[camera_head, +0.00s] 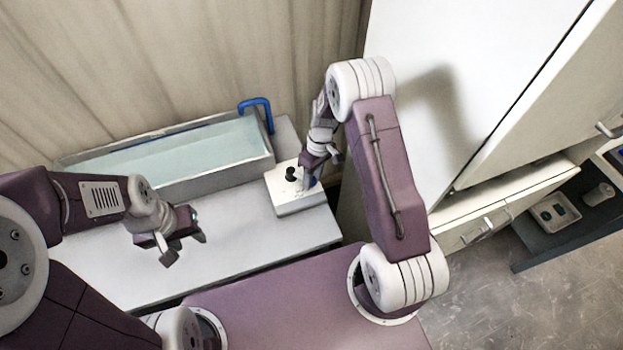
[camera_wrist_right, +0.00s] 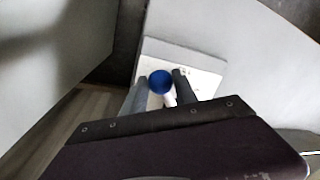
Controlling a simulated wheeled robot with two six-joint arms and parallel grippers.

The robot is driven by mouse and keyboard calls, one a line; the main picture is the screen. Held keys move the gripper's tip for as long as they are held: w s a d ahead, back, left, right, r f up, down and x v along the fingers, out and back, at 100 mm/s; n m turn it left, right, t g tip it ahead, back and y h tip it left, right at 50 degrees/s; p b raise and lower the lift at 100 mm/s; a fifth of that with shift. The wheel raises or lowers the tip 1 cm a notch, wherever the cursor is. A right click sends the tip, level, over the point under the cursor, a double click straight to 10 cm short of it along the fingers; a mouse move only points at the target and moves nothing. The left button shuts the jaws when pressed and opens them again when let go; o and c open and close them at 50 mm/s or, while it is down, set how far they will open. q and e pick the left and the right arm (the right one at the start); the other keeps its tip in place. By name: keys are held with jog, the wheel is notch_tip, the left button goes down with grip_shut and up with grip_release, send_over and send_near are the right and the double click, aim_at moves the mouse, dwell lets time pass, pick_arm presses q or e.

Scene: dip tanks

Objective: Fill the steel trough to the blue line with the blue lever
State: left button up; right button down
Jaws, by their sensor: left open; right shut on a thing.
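The steel trough (camera_head: 212,178) stands at the back of the white table, with pale bluish liquid (camera_head: 180,152) inside. The blue lever (camera_wrist_right: 160,81) shows as a round blue knob between my right fingers in the right wrist view. My right gripper (camera_head: 308,183) is shut on it; the arm partly hides it in the head view. My left gripper (camera_head: 184,248) is open and empty above the table's front left.
A blue spout pipe (camera_head: 258,104) arches over the trough's back right corner. A tall white cabinet (camera_head: 450,90) stands close on the right, beside my right arm. The white table (camera_head: 240,232) is bare in front of the trough. A dark shelf (camera_head: 570,232) with small items is far right.

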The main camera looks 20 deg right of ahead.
jog(key=shift+w+r, duration=0.1)
jog(key=c, duration=1)
grip_release()
jog(key=shift+d, duration=0.1)
notch_tip(320, 180, up, 9)
jog(key=d, duration=0.1)
jog(key=shift+w+d+b, duration=0.25)
jog(key=shift+w+b, duration=0.1)
jog(key=shift+b, duration=0.1)
